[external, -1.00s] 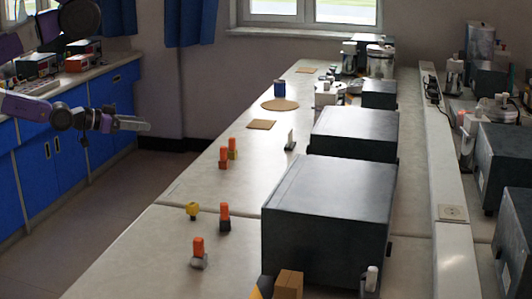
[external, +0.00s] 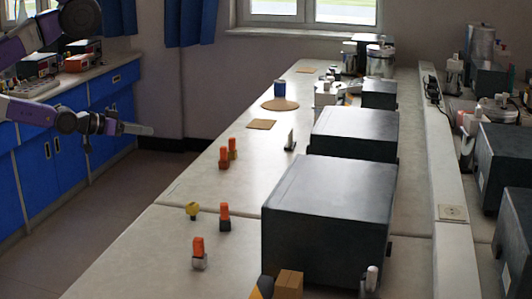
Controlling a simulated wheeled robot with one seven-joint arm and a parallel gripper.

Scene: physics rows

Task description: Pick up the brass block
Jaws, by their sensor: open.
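Several small orange-topped pieces stand upright on the long pale bench. A pair stands farther back, the rear piece (external: 232,147) partly behind the front one (external: 223,161). Nearer are one with a dark base (external: 225,218) and one with a grey base (external: 198,253). A small yellow piece (external: 192,211) sits at the bench's left side. I cannot tell for certain which is the brass block; the rear piece's base is small and partly hidden. My gripper (external: 143,130) is open and empty, in the air left of the bench, apart from all the pieces.
Large dark boxes (external: 330,210) (external: 355,130) stand right of the pieces. A thin pale upright object (external: 290,141), a flat brown square (external: 261,124) and a blue container (external: 280,88) on a round brown mat (external: 273,104) are farther back. The bench's left strip is mostly clear.

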